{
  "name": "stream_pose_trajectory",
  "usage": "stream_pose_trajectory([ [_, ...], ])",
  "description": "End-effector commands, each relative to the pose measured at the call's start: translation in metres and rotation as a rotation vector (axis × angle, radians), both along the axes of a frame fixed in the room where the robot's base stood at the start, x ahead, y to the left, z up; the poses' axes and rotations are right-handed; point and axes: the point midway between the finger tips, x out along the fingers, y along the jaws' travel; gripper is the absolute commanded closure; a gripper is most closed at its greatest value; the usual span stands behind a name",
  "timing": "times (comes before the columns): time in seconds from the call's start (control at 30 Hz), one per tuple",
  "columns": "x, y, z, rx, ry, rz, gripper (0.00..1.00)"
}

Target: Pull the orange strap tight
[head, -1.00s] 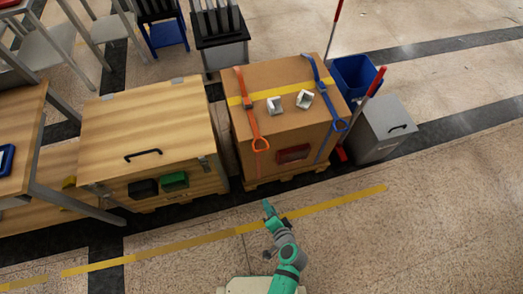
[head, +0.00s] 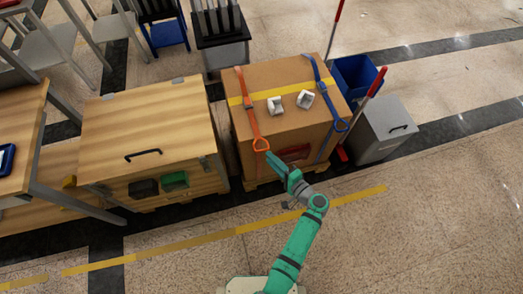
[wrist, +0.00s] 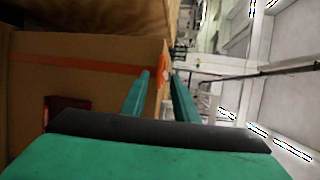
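The orange strap (head: 250,106) runs over the top of a large cardboard box (head: 288,78) and over its front edge. A dark buckle sits on it, and it ends in an orange loop handle (head: 261,145). My gripper (head: 269,155) is in front of the box, right beside the loop in the head view. In the wrist view my gripper (wrist: 161,82) has its two green fingers apart, with the orange loop (wrist: 162,70) showing in the gap near the tips. I cannot tell whether the fingers touch the loop.
A blue strap (head: 328,86) lies over the right of the box, beside two white pieces (head: 290,101). A red panel (head: 295,152) on the box front is partly hidden by my arm. A wooden chest (head: 145,125) stands left, a grey bin (head: 388,130) right. The floor in front is free.

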Motion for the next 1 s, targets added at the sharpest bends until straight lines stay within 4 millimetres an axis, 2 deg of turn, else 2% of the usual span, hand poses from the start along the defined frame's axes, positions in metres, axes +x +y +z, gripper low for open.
stream_pose_trajectory([
  [0.2,0.030,0.026,-0.007,0.000,0.000,0.005,0.73],
  [0.4,0.047,0.040,-0.011,-0.002,0.001,0.006,0.73],
  [0.8,0.052,0.044,-0.013,-0.002,0.001,0.004,0.73],
  [0.83,0.052,0.044,-0.013,-0.002,0.001,0.004,0.78],
  [0.93,0.052,0.044,-0.013,-0.002,0.001,0.004,1.00],
  [1.0,0.052,0.043,-0.013,-0.003,0.001,0.004,1.00],
])
